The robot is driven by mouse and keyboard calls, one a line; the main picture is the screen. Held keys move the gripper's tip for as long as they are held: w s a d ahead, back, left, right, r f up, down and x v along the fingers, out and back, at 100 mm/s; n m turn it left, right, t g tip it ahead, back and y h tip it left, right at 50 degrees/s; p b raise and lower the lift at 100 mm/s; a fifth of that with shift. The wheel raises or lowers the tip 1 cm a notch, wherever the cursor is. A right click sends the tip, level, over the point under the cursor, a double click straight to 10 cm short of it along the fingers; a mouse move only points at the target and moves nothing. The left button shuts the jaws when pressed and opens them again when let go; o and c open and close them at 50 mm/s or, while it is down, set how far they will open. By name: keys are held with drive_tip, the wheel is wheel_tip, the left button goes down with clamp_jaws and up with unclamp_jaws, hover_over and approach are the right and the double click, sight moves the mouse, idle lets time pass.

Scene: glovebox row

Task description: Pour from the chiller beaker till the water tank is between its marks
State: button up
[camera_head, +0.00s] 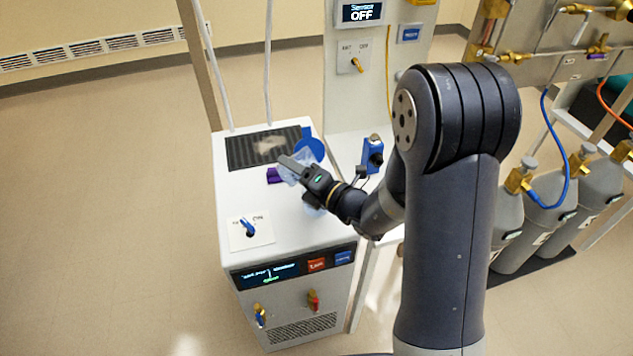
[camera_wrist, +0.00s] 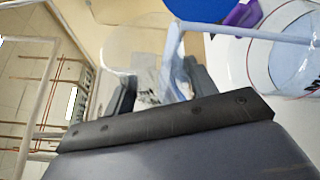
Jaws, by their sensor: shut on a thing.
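My gripper (camera_head: 300,169) is over the top of the white chiller cabinet (camera_head: 290,225). It is shut on the pale blue, see-through chiller beaker (camera_head: 288,177). The wrist view shows the beaker's light blue handle (camera_wrist: 182,78) between the fingers (camera_wrist: 158,88). A clear round vessel wall (camera_wrist: 290,62) shows at the right there; it seems to be the beaker's body. My gripper partly hides the beaker in the head view. The water tank, its marks and any water level cannot be made out. I see no stream of liquid.
A blue disc (camera_head: 310,149) and a purple piece (camera_head: 274,175) are close to my gripper. A dark grille (camera_head: 245,150) lies at the cabinet's back. A blue switch (camera_head: 248,228) sits at its front left. Grey gas cylinders (camera_head: 545,220) stand at the right. The left floor is clear.

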drive_tip(key=shift+r+m, duration=0.3)
drive_tip(key=shift+m, duration=0.1)
idle(1.4)
